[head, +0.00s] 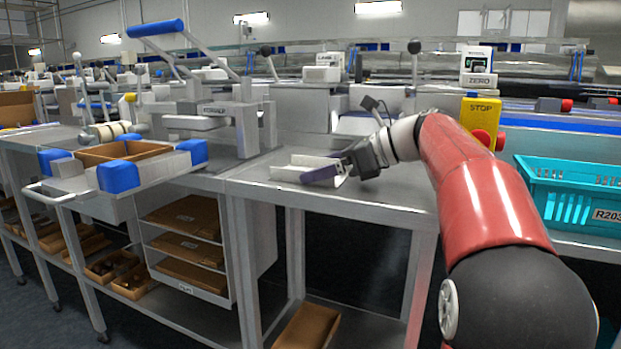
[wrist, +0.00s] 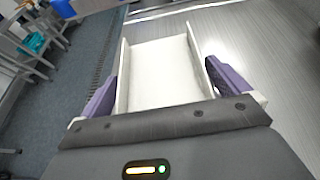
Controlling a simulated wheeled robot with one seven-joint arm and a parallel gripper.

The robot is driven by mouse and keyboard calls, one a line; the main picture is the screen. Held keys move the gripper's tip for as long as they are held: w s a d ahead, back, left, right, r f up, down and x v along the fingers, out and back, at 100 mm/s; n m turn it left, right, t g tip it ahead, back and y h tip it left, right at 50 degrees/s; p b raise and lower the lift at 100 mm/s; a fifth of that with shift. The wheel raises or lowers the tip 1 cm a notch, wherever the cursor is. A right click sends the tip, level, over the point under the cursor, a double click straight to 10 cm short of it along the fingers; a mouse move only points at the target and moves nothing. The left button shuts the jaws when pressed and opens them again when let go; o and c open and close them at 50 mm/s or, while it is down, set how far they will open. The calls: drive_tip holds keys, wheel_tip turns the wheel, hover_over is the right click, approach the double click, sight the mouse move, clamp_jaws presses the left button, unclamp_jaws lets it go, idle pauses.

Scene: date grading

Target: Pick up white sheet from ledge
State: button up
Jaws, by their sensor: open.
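The white sheet (head: 300,161) lies on the grey metal bench top near its front edge. It looks like a shallow white channel with a raised wall along each side. In the wrist view the white sheet (wrist: 162,72) runs away from my gripper, its flat floor between the two walls. My gripper (head: 322,174) is low at the bench, at the right end of the sheet. In the wrist view its purple fingers (wrist: 160,80) are open, one outside each wall. I cannot tell whether they touch the walls. The sheet's near end is hidden behind the gripper body.
The bench top (head: 395,198) is clear right of the sheet. A grey machine (head: 225,120) stands behind left, with a blue-cornered tray (head: 72,186) farther left. A yellow stop box (head: 480,110) and a teal crate (head: 570,205) are at the right. Open floor drops away past the front edge.

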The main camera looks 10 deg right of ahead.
drive_tip(key=shift+w+a, duration=0.1)
drive_tip(key=c, duration=0.7)
